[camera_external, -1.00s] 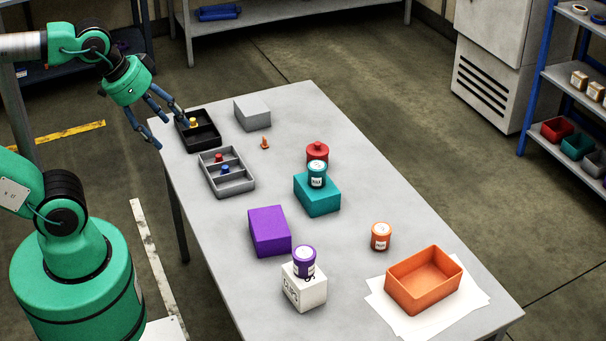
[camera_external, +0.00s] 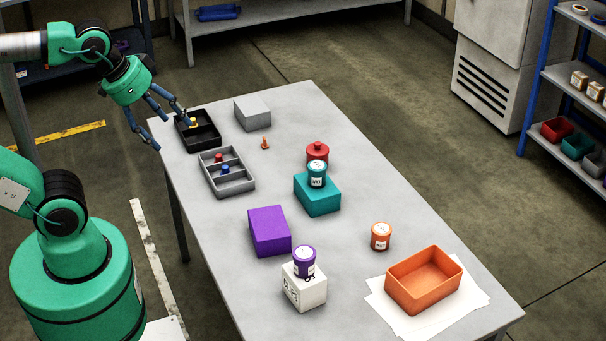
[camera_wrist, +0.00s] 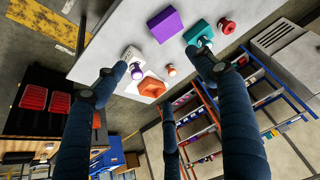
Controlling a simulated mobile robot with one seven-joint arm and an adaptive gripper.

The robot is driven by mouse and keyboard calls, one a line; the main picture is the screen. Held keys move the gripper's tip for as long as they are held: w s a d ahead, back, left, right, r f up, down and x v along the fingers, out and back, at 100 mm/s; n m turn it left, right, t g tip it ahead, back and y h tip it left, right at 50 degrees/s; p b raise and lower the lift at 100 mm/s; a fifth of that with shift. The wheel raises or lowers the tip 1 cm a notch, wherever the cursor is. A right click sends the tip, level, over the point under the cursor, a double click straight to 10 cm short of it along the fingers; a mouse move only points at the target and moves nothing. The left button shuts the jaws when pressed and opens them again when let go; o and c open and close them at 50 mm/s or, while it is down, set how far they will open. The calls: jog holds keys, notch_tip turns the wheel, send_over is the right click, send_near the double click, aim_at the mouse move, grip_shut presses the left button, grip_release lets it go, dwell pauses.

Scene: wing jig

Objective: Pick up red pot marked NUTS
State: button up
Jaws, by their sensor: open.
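The red pot (camera_external: 317,153) stands on the table behind the teal block (camera_external: 318,199), partly hidden by the teal pot (camera_external: 317,174) on that block. Its label is not readable. In the wrist view the red pot (camera_wrist: 227,26) shows at the upper right, beside the teal block (camera_wrist: 197,32). My gripper (camera_external: 159,124) is open and empty, at the table's far left corner near the black tray (camera_external: 208,143), well away from the red pot. In the wrist view its blue fingers spread wide with nothing between them.
A grey divided tray (camera_external: 241,187), grey block (camera_external: 253,113), small orange piece (camera_external: 265,143), purple block (camera_external: 269,231), purple pot (camera_external: 304,262) on a white box (camera_external: 303,292), orange pot (camera_external: 380,237) and orange bin (camera_external: 428,285) stand on the table. The table's right far side is clear.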

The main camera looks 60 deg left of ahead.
jog(key=shift+o, duration=0.4)
jog(key=shift+w, duration=0.15)
jog(key=n+g+y, duration=0.1)
jog(key=n+y, duration=0.1)
jog(key=n, duration=0.3)
send_over(316, 146)
jog(key=s+d, duration=0.2)
jog(key=s, duration=0.2)
notch_tip(316, 146, down, 31)
jog(key=shift+w+a+p, duration=0.15)
jog(key=shift+a+p, duration=0.05)
jog(key=shift+p, duration=0.2)
jog(key=shift+f+g, duration=0.1)
jog(key=shift+g, duration=0.2)
jog(key=shift+b+x, duration=0.7)
jog(key=shift+x, duration=3.5)
